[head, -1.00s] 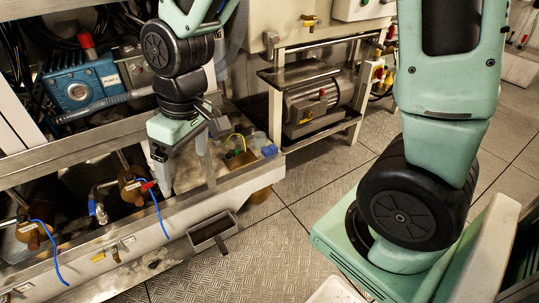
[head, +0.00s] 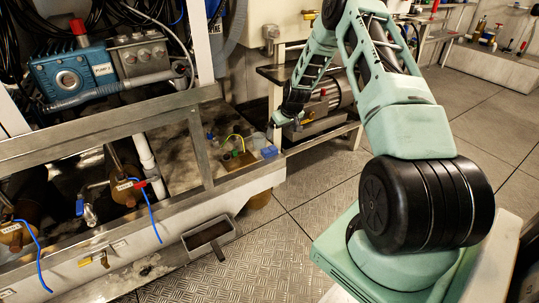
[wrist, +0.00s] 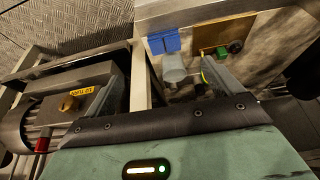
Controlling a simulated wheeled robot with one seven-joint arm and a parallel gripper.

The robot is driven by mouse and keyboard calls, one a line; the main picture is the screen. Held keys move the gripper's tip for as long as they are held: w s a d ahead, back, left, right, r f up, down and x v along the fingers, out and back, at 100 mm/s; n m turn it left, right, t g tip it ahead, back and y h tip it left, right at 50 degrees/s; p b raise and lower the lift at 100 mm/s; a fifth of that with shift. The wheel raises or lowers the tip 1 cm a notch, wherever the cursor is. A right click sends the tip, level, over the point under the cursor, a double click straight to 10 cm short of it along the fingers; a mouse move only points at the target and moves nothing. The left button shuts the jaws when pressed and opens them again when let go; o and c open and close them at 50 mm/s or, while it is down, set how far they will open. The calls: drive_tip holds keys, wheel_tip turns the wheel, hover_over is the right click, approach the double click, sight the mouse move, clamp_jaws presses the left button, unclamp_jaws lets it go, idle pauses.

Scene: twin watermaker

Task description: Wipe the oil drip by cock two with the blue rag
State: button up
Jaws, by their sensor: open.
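The blue rag (head: 269,152) lies folded at the right end of the grey bench top. It also shows in the wrist view (wrist: 163,40), ahead of my gripper (wrist: 160,88). The gripper's two fingers are spread, with nothing between them. In the head view my gripper end (head: 283,117) is above and right of the rag, partly hidden by my arm. A small yellow-handled cock (head: 100,260) sits on the bench's front beam; its number is not readable. A dark spot (head: 146,270) lies on a pale patch below it; I cannot tell whether it is the oil drip.
A small board with knobs (head: 237,160) and a clear cup (head: 258,140) stand close to the rag. A grey motor (wrist: 60,105) on a shelf is near my left finger. Brown cylinders (head: 127,190) with blue hoses stand left. A tray (head: 210,234) projects in front.

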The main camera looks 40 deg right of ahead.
drive_tip(key=b, duration=0.3)
hover_over(272, 151)
drive_tip(key=s, duration=0.3)
drive_tip(key=f, duration=0.8)
drive_tip(key=shift+w+f, duration=0.25)
drive_tip(key=shift+f, duration=0.15)
drive_tip(key=shift+a+b+x, duration=0.15)
drive_tip(key=shift+b+x, duration=0.4)
drive_tip(key=shift+x, duration=0.85)
drive_tip(key=shift+a+b+x, duration=0.15)
drive_tip(key=shift+b+x, duration=0.35)
drive_tip(key=shift+x, duration=0.85)
drive_tip(key=shift+w, duration=0.15)
drive_tip(key=c, duration=1.1)
